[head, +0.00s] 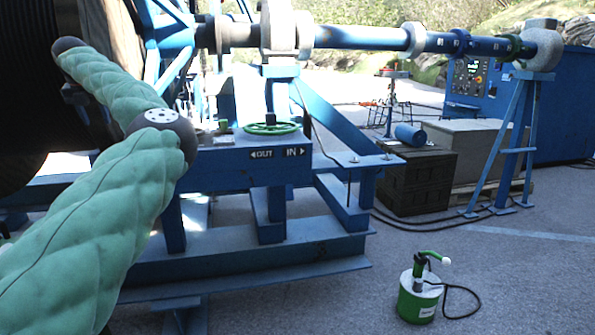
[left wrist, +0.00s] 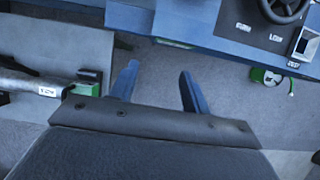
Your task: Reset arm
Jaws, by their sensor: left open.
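My left arm, in a green padded sleeve with dark joints, rises from the lower left of the head view and bends back toward the upper left. In the left wrist view my left gripper (left wrist: 159,88) shows two blue fingers spread apart with nothing between them, only grey floor beyond. In the head view its fingers cannot be made out against the dark reel (head: 22,100). My right arm and gripper are not in view.
A blue machine frame (head: 225,168) with a green handwheel (head: 270,128) stands close beside the arm. A green-and-white pump can (head: 418,300) stands on the floor at right. A dark crate (head: 415,183) and a blue stand (head: 510,150) are farther back. Floor at lower right is mostly clear.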

